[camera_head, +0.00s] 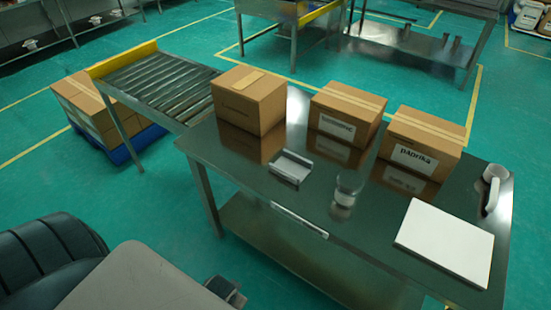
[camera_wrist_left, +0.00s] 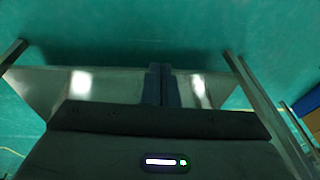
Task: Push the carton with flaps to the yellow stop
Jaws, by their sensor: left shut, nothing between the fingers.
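A brown carton (camera_head: 250,103) stands upright on the left end of the steel table, beside the near end of the roller conveyor; a short pale strip lies on its top. I take it for the carton with flaps, though no raised flaps show. The yellow stop (camera_head: 122,58) is the bar across the conveyor's far end. Rollers between carton and stop are bare. My left gripper (camera_wrist_left: 160,85) is shut and empty in the left wrist view, away from the carton. My right gripper is not in view.
Two labelled cartons, one in the middle (camera_head: 347,115) and one marked paprika (camera_head: 420,142), stand right on the table. Stacked boxes (camera_head: 95,108) sit beside the roller conveyor (camera_head: 160,84).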

